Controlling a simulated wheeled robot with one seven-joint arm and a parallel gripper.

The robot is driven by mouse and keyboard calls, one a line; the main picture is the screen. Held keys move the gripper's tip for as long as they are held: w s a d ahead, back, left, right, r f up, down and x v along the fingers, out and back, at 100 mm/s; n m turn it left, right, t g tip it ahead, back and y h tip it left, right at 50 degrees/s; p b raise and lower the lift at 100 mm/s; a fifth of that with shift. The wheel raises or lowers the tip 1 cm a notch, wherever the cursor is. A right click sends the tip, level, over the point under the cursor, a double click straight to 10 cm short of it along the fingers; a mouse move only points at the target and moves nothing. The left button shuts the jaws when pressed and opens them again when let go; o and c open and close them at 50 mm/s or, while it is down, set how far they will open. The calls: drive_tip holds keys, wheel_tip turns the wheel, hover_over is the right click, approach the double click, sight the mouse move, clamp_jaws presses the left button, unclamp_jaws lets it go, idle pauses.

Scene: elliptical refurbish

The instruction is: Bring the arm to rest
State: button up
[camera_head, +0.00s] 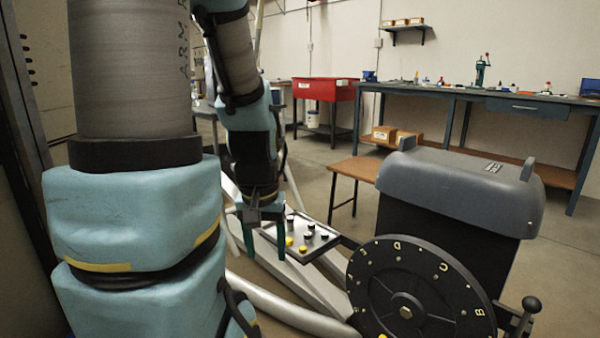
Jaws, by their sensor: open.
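My arm fills the left of the head view, with thick grey and light-blue links in front. Its far part hangs down near the middle. My gripper (263,247) points downward at its end, with two dark green fingers spread apart. Nothing shows between the fingers. It hangs beside the left edge of a small tray (328,243). Whether the fingers touch the tray cannot be told. The tray holds several black and yellow knobs (303,250).
A black lettered dial (440,290) and a grey-topped machine (450,175) stand at the right. A workbench (480,97) with tools and a red sink (325,90) line the back wall. A low wooden table (355,168) stands behind the tray. Open floor shows at right.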

wheel_tip(320, 180, up, 25)
drive_tip(key=p, duration=2.4)
drive_tip(key=shift+r, duration=0.15)
